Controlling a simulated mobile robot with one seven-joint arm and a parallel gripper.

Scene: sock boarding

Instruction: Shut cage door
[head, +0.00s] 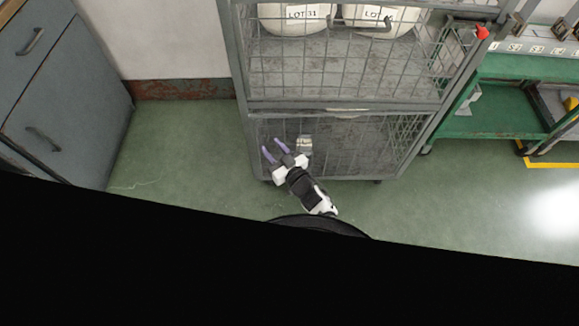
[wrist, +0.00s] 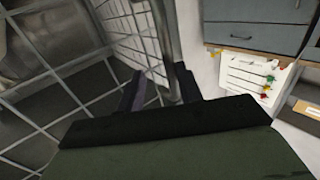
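The grey wire cage (head: 345,106) stands in front of me, and its mesh fills the left of the wrist view (wrist: 55,75). A mesh panel (head: 320,60) with a bar handle (head: 360,24) spans its upper front. I cannot tell for sure which panel is the door or how far it stands open. My gripper (head: 274,149) is low at the cage's left front, its purple fingers apart with nothing held. In the wrist view the fingers (wrist: 158,88) point toward an upright grey post (wrist: 165,38) at a mesh edge. Contact cannot be told.
White containers (head: 297,18) with LOT labels sit on the cage's upper shelf. A red piece (head: 482,32) is on the right post. A grey cabinet (head: 60,90) stands left and a green bench (head: 495,112) right. Green floor (head: 185,150) is clear between cabinet and cage.

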